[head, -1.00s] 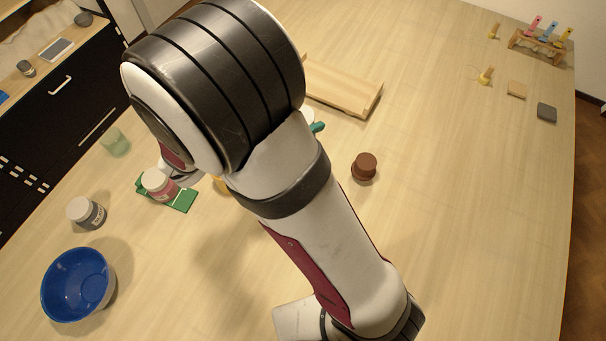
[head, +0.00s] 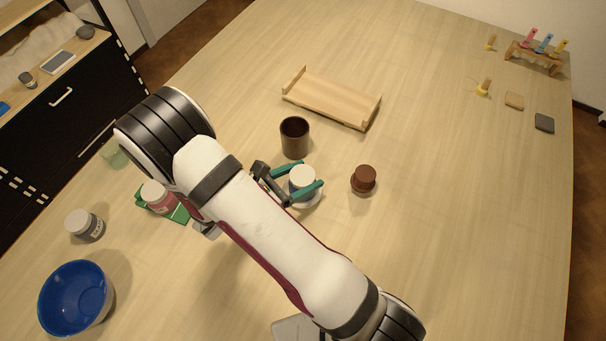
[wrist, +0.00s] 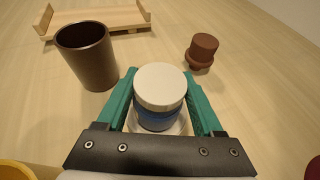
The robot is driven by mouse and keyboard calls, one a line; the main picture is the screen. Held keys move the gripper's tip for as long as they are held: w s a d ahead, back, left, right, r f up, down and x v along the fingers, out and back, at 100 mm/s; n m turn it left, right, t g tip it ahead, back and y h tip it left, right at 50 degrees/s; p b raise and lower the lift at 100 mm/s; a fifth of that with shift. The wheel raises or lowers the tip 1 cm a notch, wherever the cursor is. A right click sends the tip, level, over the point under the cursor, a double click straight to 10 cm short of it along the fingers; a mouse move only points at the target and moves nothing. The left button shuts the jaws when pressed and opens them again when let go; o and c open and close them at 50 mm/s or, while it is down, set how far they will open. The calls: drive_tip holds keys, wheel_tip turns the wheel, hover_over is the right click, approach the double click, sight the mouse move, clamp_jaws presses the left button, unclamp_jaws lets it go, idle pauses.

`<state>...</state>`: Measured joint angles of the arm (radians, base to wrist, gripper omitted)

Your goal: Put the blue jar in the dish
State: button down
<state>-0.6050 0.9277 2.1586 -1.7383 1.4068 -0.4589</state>
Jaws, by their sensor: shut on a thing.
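The blue jar (wrist: 160,88) has a white lid and a blue band, and stands about upright between the teal fingers of my gripper (wrist: 162,104) in the wrist view. The fingers are shut on its sides. In the head view my gripper (head: 298,183) and the jar (head: 302,174) are right of my forearm. A pale round dish (head: 311,202) shows just under the jar, its rim partly hidden by jar and fingers. Whether the jar touches the dish or hangs a little above it, I cannot tell.
A dark brown cup (head: 294,140) stands close behind the gripper. A brown stopper-like piece (head: 365,178) is to the right. A wooden tray (head: 332,98) lies farther back. A pink jar (head: 157,196), a grey jar (head: 84,225) and a blue bowl (head: 76,298) stand left. The right side is mostly clear.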

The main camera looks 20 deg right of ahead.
drive_tip(key=shift+f, duration=0.4)
unclamp_jaws()
